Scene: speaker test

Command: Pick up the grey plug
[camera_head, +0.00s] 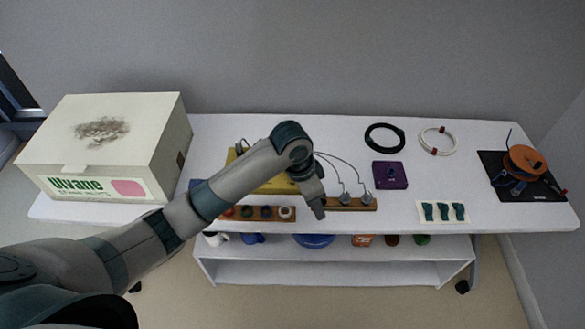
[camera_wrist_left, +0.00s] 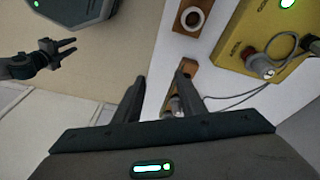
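Two grey plugs, one at left (camera_head: 345,198) and one at right (camera_head: 366,198), stand on a short wooden strip (camera_head: 336,204), with thin cables running back toward a yellow box (camera_head: 262,184). My left gripper (camera_head: 318,212) is at the strip's left end, beside the left plug. In the left wrist view, my left gripper (camera_wrist_left: 162,75) has its fingers apart with nothing clearly between them. A grey plug (camera_wrist_left: 173,106) shows partly behind its right finger. Another plug with a red ring (camera_wrist_left: 262,66) is at the yellow box (camera_wrist_left: 278,38).
A big carton (camera_head: 110,145) stands at the left. A strip with coloured sockets (camera_head: 255,213) lies in front of the yellow box. A purple box (camera_head: 390,175), black cable coil (camera_head: 385,138), white coil (camera_head: 437,140) and orange reel (camera_head: 525,160) are on the right. A shelf (camera_head: 330,268) is below.

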